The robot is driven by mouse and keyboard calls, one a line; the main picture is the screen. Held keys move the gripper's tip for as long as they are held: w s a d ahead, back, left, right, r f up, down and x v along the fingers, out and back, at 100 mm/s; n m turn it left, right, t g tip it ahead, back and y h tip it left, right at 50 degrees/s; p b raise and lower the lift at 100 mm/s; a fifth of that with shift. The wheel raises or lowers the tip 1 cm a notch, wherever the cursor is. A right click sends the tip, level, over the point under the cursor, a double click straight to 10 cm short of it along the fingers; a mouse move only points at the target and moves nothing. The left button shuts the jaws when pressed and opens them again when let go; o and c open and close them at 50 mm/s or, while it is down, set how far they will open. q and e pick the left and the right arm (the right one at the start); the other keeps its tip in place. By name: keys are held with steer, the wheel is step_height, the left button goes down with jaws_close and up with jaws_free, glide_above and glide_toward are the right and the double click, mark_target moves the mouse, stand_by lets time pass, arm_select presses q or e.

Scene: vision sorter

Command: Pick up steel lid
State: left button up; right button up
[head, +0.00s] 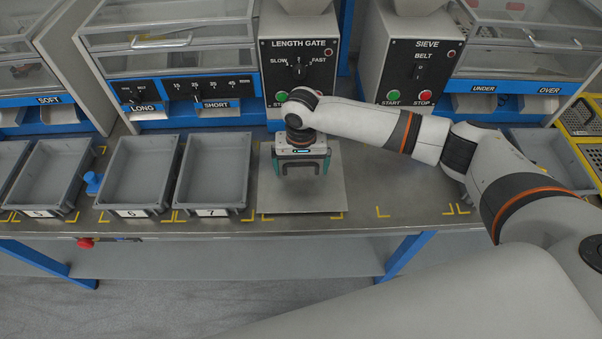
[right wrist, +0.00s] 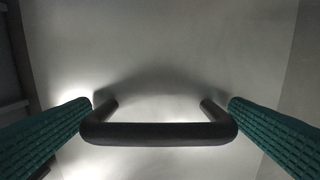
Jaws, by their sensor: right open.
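The steel lid (head: 325,189) is a flat grey square plate on the table in front of the length gate machine. In the right wrist view the lid (right wrist: 160,45) fills most of the picture, and its dark bar handle (right wrist: 158,134) stands up from it. My right gripper (head: 302,170) is over the lid. In the right wrist view its two green ribbed fingers (right wrist: 160,122) are open, one at each end of the handle, with the handle between them. I cannot tell whether either finger touches it. My left gripper is in neither view.
Grey bins numbered 5 (head: 36,211), 6 (head: 132,213) and 7 (head: 212,212) stand left of the lid. A small blue object (head: 92,183) lies between bins 5 and 6. The length gate (head: 300,75) and sieve (head: 410,70) stand behind.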

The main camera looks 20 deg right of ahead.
steer(key=shift+f, duration=0.25)
steer(key=shift+r, duration=0.1)
steer(key=c, duration=1.1)
